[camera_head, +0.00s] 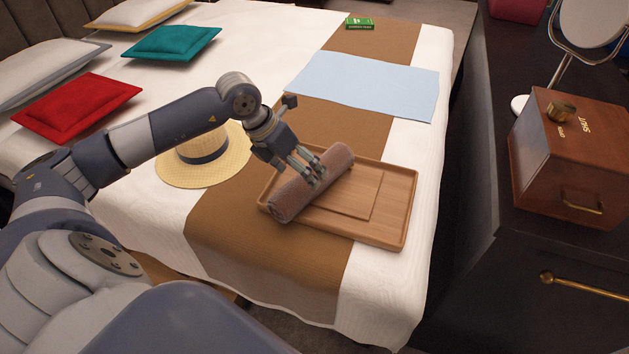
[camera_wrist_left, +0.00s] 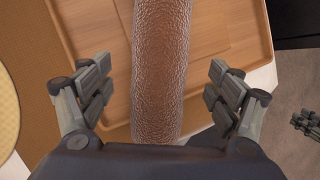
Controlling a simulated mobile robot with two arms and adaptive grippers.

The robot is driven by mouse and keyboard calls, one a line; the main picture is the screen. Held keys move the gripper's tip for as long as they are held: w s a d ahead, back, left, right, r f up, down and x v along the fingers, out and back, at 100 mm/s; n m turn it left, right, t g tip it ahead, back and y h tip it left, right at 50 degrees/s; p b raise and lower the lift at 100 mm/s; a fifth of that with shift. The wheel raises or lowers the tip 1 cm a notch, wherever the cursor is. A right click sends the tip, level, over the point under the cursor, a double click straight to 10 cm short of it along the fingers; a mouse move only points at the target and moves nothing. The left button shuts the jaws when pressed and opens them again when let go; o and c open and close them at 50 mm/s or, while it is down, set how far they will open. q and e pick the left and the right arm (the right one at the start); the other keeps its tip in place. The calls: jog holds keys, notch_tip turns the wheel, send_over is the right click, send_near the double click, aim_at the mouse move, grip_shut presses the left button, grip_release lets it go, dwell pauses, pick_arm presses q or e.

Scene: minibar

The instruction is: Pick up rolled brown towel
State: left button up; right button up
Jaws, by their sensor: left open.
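The rolled brown towel (camera_head: 315,182) lies slantwise across the left part of a wooden tray (camera_head: 385,240). My left gripper (camera_head: 308,172) is over the towel, pointing down, with its fingers spread. In the left wrist view, the towel (camera_wrist_left: 162,70) runs between the open fingers of the left gripper (camera_wrist_left: 160,95), with a gap on each side. Whether the fingertips are level with the towel is hard to tell. Grey finger-like parts, seemingly my right gripper (camera_wrist_left: 308,128), show at the right edge of that view, cut off.
The tray rests on a brown runner (camera_head: 230,225) on a white bed. A straw hat (camera_head: 175,172) lies left of the tray, under my left arm. A light blue cloth (camera_head: 365,85) lies behind it. A wooden box (camera_head: 570,150) and a mirror (camera_head: 590,25) stand on the dark cabinet at right.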

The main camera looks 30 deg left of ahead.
pick_arm(q)
jog(key=x, duration=0.5)
jog(key=shift+w+d+r+b, duration=0.1)
jog(key=shift+w+r+b, duration=0.05)
jog(key=shift+w+b, duration=0.2)
pick_arm(e)
jog(key=shift+v, duration=1.1)
pick_arm(q)
jog(key=shift+c, duration=0.3)
pick_arm(e)
jog(key=shift+s+d, duration=0.1)
pick_arm(q)
jog(key=c, duration=1.2)
jog(key=shift+c, duration=0.6)
jog(key=shift+r, duration=0.1)
